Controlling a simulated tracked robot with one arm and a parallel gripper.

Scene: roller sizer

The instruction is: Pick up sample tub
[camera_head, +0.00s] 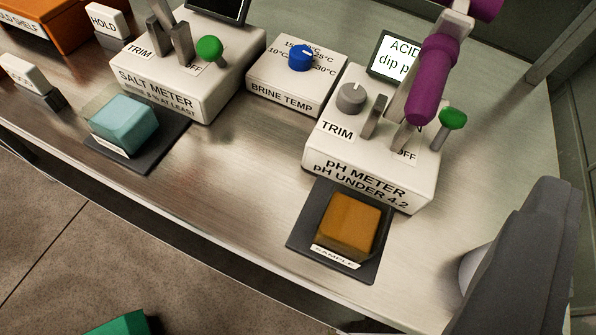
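The sample tub (352,222) is a small orange-brown block-like tub with a white label reading SAMPLE on its front lower edge. It sits on a dark square pad (306,222) on the steel bench, in front of the pH meter (368,178). A large dark grey part, which looks like part of my gripper (520,265), fills the lower right. It is to the right of the tub and apart from it. Its fingertips cannot be made out, and nothing is seen held.
A teal tub (125,122) stands on another dark pad to the left, before the salt meter (180,85). The brine temp box (297,78) is between the meters. A purple probe (432,75) rises over the pH meter. Bench (220,185) between the pads is clear.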

